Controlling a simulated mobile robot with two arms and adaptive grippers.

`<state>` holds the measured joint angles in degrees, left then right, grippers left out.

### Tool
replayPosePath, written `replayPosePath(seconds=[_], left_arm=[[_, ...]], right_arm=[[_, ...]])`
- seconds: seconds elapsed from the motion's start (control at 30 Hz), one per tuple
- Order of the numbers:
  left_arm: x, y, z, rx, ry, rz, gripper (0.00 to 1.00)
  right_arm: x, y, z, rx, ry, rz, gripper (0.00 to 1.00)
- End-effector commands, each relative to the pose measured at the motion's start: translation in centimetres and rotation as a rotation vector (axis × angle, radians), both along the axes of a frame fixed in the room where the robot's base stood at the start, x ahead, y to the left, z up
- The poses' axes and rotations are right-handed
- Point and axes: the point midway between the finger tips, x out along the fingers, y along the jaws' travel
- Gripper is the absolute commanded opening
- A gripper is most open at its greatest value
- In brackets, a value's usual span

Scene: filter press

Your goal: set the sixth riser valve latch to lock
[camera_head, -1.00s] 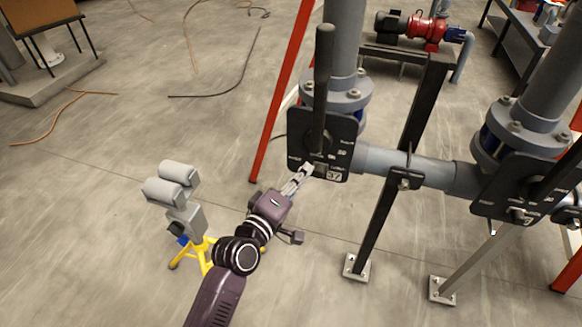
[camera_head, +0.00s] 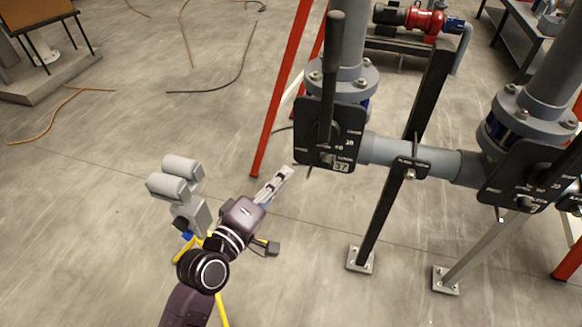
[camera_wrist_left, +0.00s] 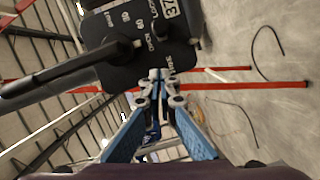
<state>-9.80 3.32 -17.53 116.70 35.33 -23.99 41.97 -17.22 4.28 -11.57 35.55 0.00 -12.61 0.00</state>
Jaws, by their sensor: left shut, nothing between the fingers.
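A dark valve plate (camera_head: 352,125) with white lettering and a "37" tag stands on the near grey riser. Its long dark handle (camera_head: 333,60) points up; in the left wrist view the handle (camera_wrist_left: 65,70) reaches left from the plate (camera_wrist_left: 180,45). A small dark piece (camera_head: 308,169) juts below the plate's lower left edge; I cannot tell whether it is the latch, or how the latch is set. My left gripper (camera_head: 286,172) is shut and empty, just left of the plate's lower edge. Its fingertips meet in the left wrist view (camera_wrist_left: 158,75). My right gripper is not in view.
A second valve plate (camera_head: 508,190) sits on the riser to the right. A horizontal grey pipe (camera_head: 395,152) and a black post (camera_head: 385,205) stand between. A red post (camera_head: 279,100) rises behind the gripper. A grey twin-headed lamp (camera_head: 178,180) stands left of my arm.

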Motion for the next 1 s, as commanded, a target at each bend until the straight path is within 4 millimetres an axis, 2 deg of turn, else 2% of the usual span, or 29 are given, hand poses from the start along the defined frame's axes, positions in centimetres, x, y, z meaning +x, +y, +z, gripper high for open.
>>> replayPosePath(seconds=[0.1, 0.2, 0.83, 0.93, 1.0], left_arm=[[-1.3, 0.9, -0.1, 0.002, 0.0, 0.001, 0.0], [-1.9, 1.3, 0.0, 0.002, 0.0, 0.001, 0.0], [-2.2, 1.4, 0.0, 0.005, 0.001, 0.002, 0.0], [-1.9, 1.7, -2.0, 0.036, 0.021, 0.009, 0.0], [-1.6, 2.1, -5.0, 0.09, 0.049, 0.019, 0.0]], right_arm=[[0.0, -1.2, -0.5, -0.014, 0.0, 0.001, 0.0], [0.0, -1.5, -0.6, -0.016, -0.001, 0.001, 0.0], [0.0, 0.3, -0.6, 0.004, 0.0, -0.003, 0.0], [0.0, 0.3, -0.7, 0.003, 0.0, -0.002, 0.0], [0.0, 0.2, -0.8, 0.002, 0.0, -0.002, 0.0]])
